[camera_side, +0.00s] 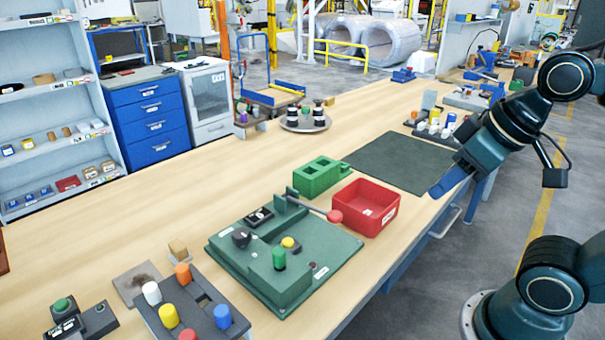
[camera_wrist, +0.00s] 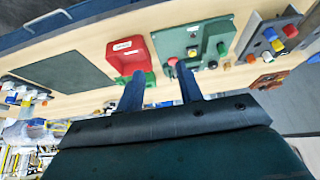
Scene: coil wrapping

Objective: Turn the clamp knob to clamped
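A green fixture plate (camera_side: 330,252) lies on the bench. It carries a black knob (camera_side: 241,238), a green upright knob (camera_side: 279,258), a yellow button (camera_side: 288,242) and a lever with a red ball end (camera_side: 334,216). I cannot tell from labels which knob is the clamp knob or how it is set. My gripper (camera_side: 438,190) is up at the right, over the bench's front edge, well apart from the plate. In the wrist view its two blue fingers (camera_wrist: 159,72) are spread with nothing between them. The plate (camera_wrist: 180,45) shows beyond them.
A red bin (camera_side: 371,199) and a green block with openings (camera_side: 317,176) stand beside the plate. A dark mat (camera_side: 405,160) lies farther back. A rack of coloured pegs (camera_side: 205,318) is at front left. Bare bench shows left of the plate.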

